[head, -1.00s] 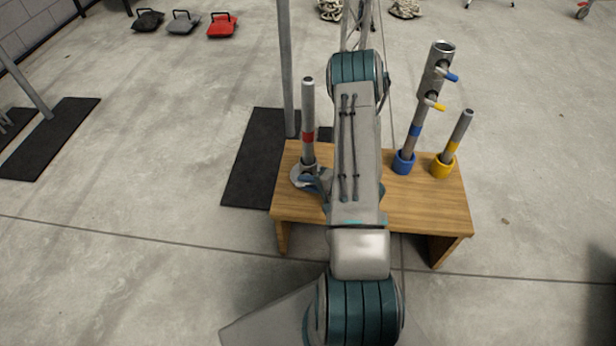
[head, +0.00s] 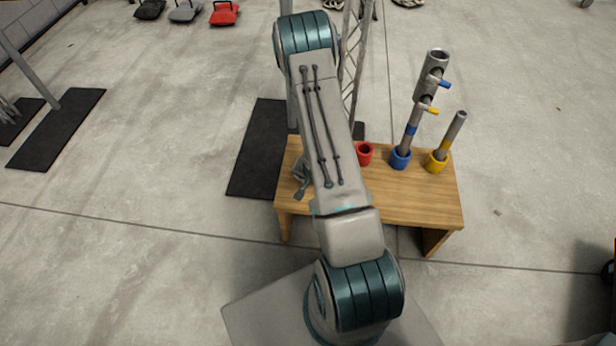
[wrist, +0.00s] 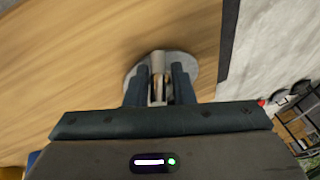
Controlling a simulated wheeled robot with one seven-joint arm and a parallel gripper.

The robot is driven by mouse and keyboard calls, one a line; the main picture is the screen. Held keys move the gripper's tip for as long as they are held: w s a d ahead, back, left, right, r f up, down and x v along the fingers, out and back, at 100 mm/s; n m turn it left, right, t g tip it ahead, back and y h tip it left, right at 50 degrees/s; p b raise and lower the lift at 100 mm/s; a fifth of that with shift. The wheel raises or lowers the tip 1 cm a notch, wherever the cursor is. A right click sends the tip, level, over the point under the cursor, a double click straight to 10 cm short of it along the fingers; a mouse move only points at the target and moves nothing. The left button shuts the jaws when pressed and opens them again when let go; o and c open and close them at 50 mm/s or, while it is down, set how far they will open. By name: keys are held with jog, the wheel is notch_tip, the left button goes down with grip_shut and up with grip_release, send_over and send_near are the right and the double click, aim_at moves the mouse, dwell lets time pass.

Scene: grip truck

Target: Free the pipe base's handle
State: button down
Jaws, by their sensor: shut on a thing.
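The pipe base is a round grey metal disc (wrist: 190,66) on the wooden table, near its edge in the wrist view. My gripper (wrist: 160,80) is over the disc, its two dark fingers shut on a narrow, pale piece of the base, which I take for its handle (wrist: 157,62). The fingers hide part of the handle and the disc's near side. In the head view my arm covers the base and the pipe with a red band that stood there; only a grey-teal part of the gripper's end shows beside the arm, at the table's left end.
The wooden table (head: 400,205) carries an empty red socket (head: 364,154), a blue socket (head: 400,158) holding a tall pipe (head: 432,75) with side pegs, and a yellow socket (head: 437,162) holding a shorter pipe (head: 453,132). A black mat (head: 250,165) lies left of the table.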

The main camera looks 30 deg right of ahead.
jog(key=g+h, duration=0.1)
jog(key=w+n+g+h+b, duration=0.1)
jog(key=h, duration=0.1)
jog(key=shift+a+h, duration=0.3)
jog(key=shift+a, duration=0.1)
jog(key=g+h, duration=0.2)
jog(key=h, duration=0.1)
jog(key=shift+f+n, duration=0.15)
jog(key=shift+n, duration=0.25)
jog(key=g+h+b, duration=0.1)
jog(key=n+g+h+b, duration=0.1)
jog(key=h, duration=0.1)
jog(key=shift+a+f+b, duration=0.1)
jog(key=shift+f+b, duration=0.2)
jog(key=shift+b, duration=0.1)
jog(key=shift+n+g+h+b, duration=0.3)
jog(key=shift+g+h+b, duration=0.2)
jog(key=shift+h+b, duration=0.8)
jog(key=shift+h, duration=0.3)
jog(key=c, duration=1.3)
grip_release()
jog(key=shift+c, duration=0.2)
jog(key=shift+s, duration=0.1)
